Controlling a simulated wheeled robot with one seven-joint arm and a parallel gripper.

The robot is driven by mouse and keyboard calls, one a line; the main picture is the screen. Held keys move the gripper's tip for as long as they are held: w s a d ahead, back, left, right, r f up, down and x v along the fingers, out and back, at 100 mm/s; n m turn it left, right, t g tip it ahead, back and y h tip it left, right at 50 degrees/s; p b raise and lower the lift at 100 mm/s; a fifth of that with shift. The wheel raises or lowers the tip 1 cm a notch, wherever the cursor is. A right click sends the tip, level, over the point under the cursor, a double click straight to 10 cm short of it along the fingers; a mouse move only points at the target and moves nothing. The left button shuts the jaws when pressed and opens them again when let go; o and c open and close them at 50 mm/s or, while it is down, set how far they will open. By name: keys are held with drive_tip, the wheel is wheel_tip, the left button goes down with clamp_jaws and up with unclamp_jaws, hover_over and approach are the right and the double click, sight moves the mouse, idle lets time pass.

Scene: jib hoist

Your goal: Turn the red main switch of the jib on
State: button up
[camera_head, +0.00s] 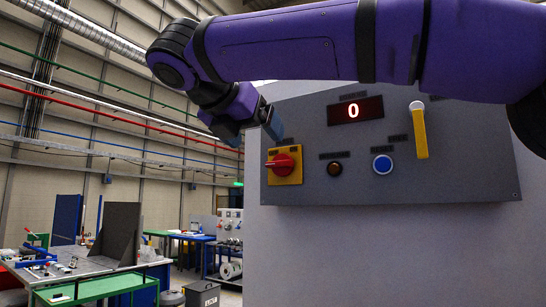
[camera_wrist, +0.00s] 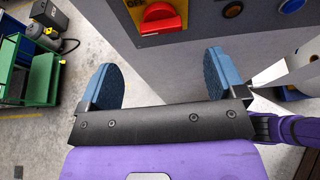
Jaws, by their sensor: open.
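The red main switch (camera_head: 281,163) is a rotary knob on a yellow plate (camera_head: 292,178), at the left end of the grey control panel (camera_head: 440,180). Its grip lies roughly horizontal. In the wrist view the red switch (camera_wrist: 161,19) is at the top, partly cut off by the frame edge. My gripper (camera_head: 250,122) has blue fingers, open and empty, just above and left of the switch in the head view. In the wrist view my gripper (camera_wrist: 160,66) has its fingers wide apart, with the switch beyond the gap. Neither finger appears to touch it.
The panel also has a display (camera_head: 355,110) reading 0, a dark amber lamp (camera_head: 335,168), a blue button (camera_head: 382,164) and a yellow lever (camera_head: 420,135). My purple arm crosses above the panel. A green cart (camera_wrist: 42,68) stands on the floor at left in the wrist view.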

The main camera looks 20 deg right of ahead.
sight(279, 161)
drive_tip(key=x, duration=0.8)
drive_tip(key=c, duration=0.9)
